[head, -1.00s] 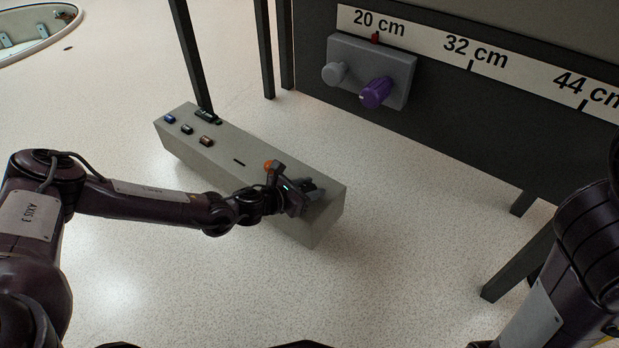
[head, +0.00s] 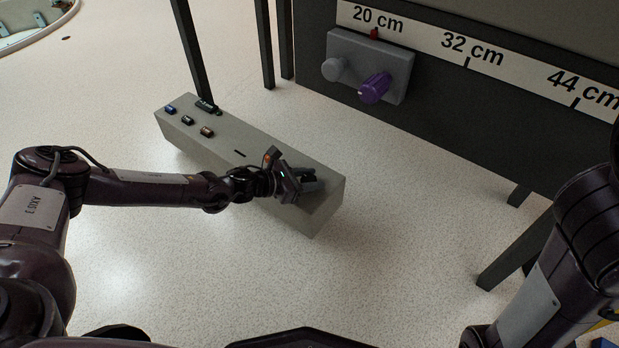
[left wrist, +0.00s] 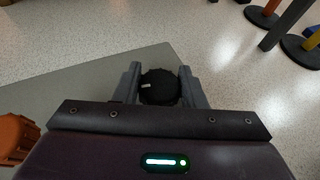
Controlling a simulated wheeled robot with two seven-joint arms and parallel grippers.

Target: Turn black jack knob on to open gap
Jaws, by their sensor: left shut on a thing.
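The black jack knob (left wrist: 159,87) is round and dark with a small white mark pointing left in the left wrist view. It sits on top of the grey box (left wrist: 95,82), near one end. My left gripper (left wrist: 159,84) is shut on the knob, one finger on each side. In the head view the left gripper (head: 309,181) is over the right end of the long grey box (head: 320,222) and hides most of the knob. My right arm (head: 560,270) comes in at the right edge; its gripper is out of view.
An orange knob (left wrist: 17,137) is beside my gripper in the left wrist view. Several small coloured parts (head: 187,120) lie on the box's far end. A grey panel (head: 398,65) with a purple knob (head: 375,88) hangs on the dark gantry beam (head: 460,125) under a centimetre scale (head: 425,35).

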